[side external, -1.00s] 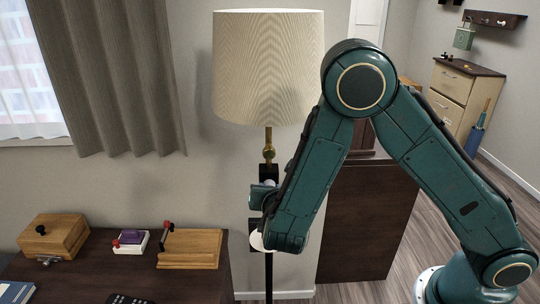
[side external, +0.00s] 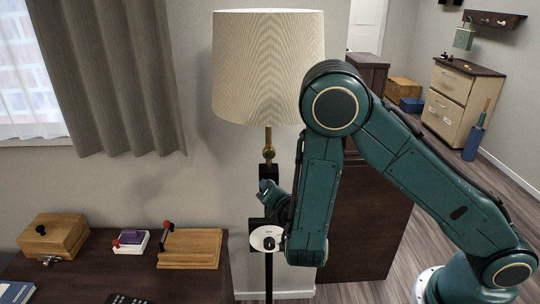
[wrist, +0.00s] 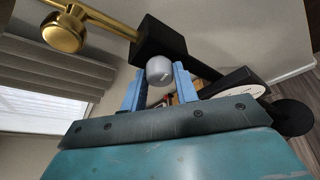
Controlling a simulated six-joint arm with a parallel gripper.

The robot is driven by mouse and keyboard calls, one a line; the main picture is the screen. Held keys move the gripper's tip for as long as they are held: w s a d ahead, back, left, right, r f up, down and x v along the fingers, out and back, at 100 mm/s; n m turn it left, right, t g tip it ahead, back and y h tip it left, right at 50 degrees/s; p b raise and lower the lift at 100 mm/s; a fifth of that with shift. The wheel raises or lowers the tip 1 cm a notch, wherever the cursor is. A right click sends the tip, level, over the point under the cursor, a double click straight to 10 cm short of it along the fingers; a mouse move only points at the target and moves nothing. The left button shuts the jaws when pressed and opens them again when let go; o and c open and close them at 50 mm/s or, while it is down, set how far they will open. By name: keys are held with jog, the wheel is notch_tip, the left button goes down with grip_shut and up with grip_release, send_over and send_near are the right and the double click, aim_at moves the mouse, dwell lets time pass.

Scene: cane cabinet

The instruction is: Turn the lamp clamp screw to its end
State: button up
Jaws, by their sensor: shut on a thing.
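The floor lamp has a cream shade (side external: 268,68), a brass stem (side external: 268,135) and a black clamp block (side external: 268,171). The block also shows in the wrist view (wrist: 158,40), with a rounded grey screw knob (wrist: 160,69) on its near side. My gripper (wrist: 159,80) has its two blue fingers on either side of this knob and is shut on it. In the side view my gripper (side external: 266,187) is at the clamp block, and the knob is mostly hidden there by the fingers.
A white dial disc (side external: 262,238) sits on the pole below the clamp, close beside my arm. A dark desk (side external: 90,270) at left carries wooden boxes (side external: 58,235) and a small purple-topped device (side external: 131,240). A dark cabinet (side external: 365,220) stands behind my arm.

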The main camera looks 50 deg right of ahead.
jog(key=shift+m+t, duration=0.5)
jog(key=shift+m, duration=0.3)
jog(key=o, duration=1)
jog(key=shift+c, duration=0.2)
jog(key=shift+s, duration=0.15)
jog(key=s+a+r, duration=0.2)
jog(key=s+r, duration=0.2)
jog(key=r, duration=0.4)
jog(key=shift+s, duration=0.1)
dwell(0.4)
